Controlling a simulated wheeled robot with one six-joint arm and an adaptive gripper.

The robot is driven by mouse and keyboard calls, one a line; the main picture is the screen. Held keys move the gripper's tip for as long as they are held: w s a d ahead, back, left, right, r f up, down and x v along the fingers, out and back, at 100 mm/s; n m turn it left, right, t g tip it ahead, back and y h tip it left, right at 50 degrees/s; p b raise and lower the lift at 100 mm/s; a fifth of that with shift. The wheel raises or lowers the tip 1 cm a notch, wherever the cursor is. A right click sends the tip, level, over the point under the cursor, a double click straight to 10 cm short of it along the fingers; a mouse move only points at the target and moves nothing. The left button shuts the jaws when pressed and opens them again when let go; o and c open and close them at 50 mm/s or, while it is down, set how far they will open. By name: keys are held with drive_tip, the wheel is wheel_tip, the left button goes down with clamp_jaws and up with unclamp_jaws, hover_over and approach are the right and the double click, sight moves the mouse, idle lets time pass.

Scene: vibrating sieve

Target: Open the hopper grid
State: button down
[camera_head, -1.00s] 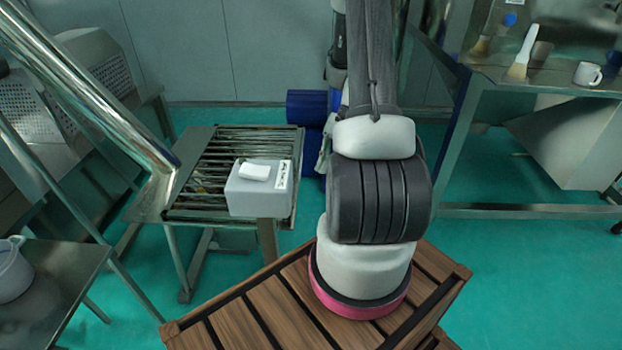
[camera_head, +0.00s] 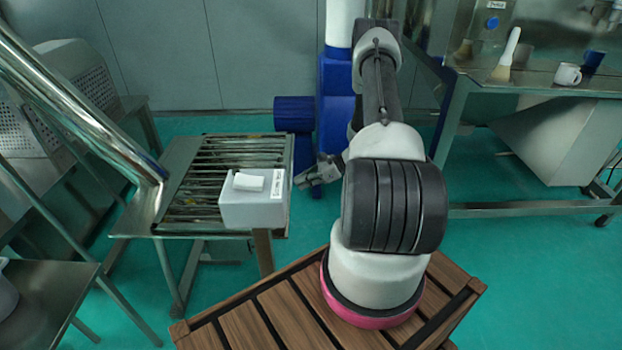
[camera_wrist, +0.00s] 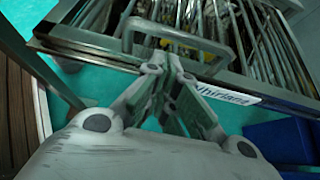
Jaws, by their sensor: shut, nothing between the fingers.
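The hopper grid (camera_head: 240,152) is a set of parallel metal bars lying flat and closed over the top of the low metal hopper at left centre in the head view. The wrist view shows its bars (camera_wrist: 265,45) and a grey U-shaped handle (camera_wrist: 205,43) on the near edge, beside a white label strip. My gripper (camera_head: 303,179) is just right of the hopper's right edge in the head view. In the wrist view my gripper (camera_wrist: 172,62) is shut and empty, its fingertips overlapping the handle's loop. I cannot tell whether they touch it.
A grey box (camera_head: 250,212) with a white piece on top covers the hopper's front right corner. A shiny slanted pipe (camera_head: 95,115) rises at left. A blue cylinder (camera_head: 293,115) stands behind. A metal table (camera_head: 560,85) with a brush and white mug stands at right.

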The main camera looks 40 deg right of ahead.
drive_tip(key=shift+x, duration=2.25)
